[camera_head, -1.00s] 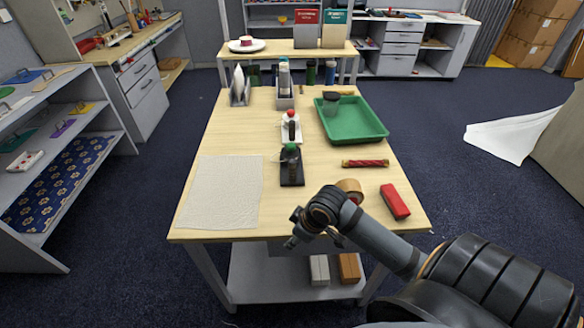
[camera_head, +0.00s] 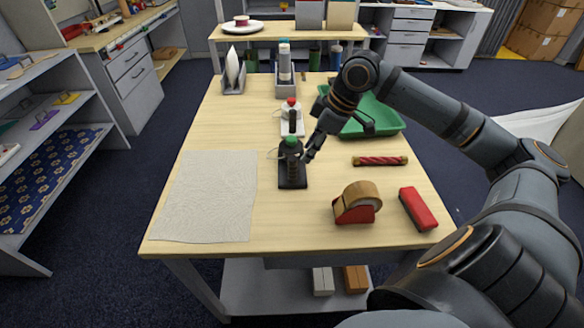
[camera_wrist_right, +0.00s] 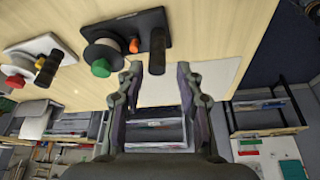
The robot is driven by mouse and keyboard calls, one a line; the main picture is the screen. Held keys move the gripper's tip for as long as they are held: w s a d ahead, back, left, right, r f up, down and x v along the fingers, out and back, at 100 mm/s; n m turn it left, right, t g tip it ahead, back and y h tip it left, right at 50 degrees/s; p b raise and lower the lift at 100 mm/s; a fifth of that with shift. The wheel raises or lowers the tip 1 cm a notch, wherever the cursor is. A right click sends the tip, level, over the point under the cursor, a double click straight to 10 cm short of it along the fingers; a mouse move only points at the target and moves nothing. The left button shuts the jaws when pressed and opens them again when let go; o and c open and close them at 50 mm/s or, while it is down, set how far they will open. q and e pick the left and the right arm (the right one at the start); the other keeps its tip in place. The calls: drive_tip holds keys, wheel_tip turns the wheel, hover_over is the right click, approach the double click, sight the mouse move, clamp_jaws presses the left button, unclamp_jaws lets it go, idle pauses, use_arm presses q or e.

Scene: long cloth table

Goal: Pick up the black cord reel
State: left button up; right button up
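The black cord reel (camera_head: 292,180) stands on the table, with a dark base, an upright spool and a green knob on top. In the right wrist view the black cord reel (camera_wrist_right: 130,25) is at the top, with its green knob, an orange part and a dark handle. My right gripper (camera_head: 308,155) is beside the reel's upper right side in the head view. My left gripper is not in view.
A white cord reel (camera_head: 292,127) with a red knob stands just behind. A green tray (camera_head: 385,127), a red-patterned rod (camera_head: 380,161), a tape dispenser (camera_head: 355,210) and a red block (camera_head: 417,208) lie to the right. A pale cloth (camera_head: 208,195) covers the front left.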

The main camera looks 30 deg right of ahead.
sight(292, 168)
drive_tip(key=x, duration=0.4)
drive_tip(key=shift+w+f+p, duration=0.15)
drive_tip(key=shift+f+p, duration=0.15)
drive_tip(key=shift+w+a+f, duration=0.2)
drive_tip(key=shift+w+f, duration=0.05)
drive_tip(key=x, duration=0.4)
drive_tip(key=shift+w+a+f, duration=0.15)
drive_tip(key=shift+w+a, duration=0.05)
drive_tip(key=shift+w, duration=0.15)
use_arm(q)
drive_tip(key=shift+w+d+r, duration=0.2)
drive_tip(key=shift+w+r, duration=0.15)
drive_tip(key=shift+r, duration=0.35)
use_arm(e)
clamp_jaws()
